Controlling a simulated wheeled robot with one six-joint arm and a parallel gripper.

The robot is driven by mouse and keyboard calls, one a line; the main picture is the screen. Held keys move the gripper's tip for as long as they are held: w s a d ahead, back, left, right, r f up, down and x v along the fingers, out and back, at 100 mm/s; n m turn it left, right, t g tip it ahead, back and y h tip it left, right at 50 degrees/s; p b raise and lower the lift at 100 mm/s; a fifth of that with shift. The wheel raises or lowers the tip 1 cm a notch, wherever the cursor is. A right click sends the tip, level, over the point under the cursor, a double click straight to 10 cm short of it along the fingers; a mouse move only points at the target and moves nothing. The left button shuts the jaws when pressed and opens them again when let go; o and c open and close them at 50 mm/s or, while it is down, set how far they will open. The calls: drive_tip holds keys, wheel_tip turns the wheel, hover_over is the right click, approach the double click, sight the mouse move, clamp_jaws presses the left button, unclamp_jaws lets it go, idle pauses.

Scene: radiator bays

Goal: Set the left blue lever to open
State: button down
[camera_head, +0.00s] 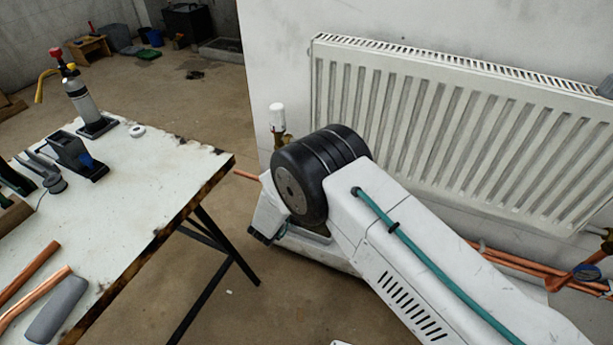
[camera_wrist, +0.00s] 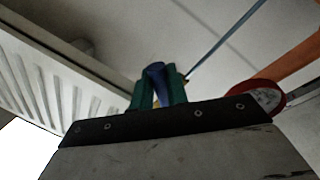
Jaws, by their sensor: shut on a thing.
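In the wrist view my gripper (camera_wrist: 157,88) has two green fingers closed on a blue lever (camera_wrist: 154,70), whose top shows between them. Its lower part and the valve under it are hidden by the fingers and the dark plate in front, so I cannot tell its setting. In the head view my gripper and this lever are hidden behind my arm. Another blue handle (camera_head: 586,272) shows on the copper pipework at the far right of the head view.
A white radiator (camera_head: 450,130) hangs on the wall, with a white valve head (camera_head: 277,117) at its left. A cluttered workbench (camera_head: 170,170) stands at left. Copper pipes run low at right. A red-rimmed round part (camera_wrist: 268,97) is right of my fingers.

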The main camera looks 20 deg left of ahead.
drive_tip(key=c, duration=1.8)
unclamp_jaws()
drive_tip(key=shift+w+d, duration=0.2)
drive_tip(key=shift+d, duration=0.05)
drive_tip(key=shift+o, duration=0.4)
drive_tip(key=shift+w+d+f, duration=0.1)
drive_tip(key=shift+d+f, duration=0.05)
drive_tip(key=shift+s+a, duration=0.3)
drive_tip(key=shift+a, duration=0.05)
drive_tip(key=v, duration=0.7)
drive_tip(key=shift+s, duration=0.2)
drive_tip(key=shift+c, duration=0.3)
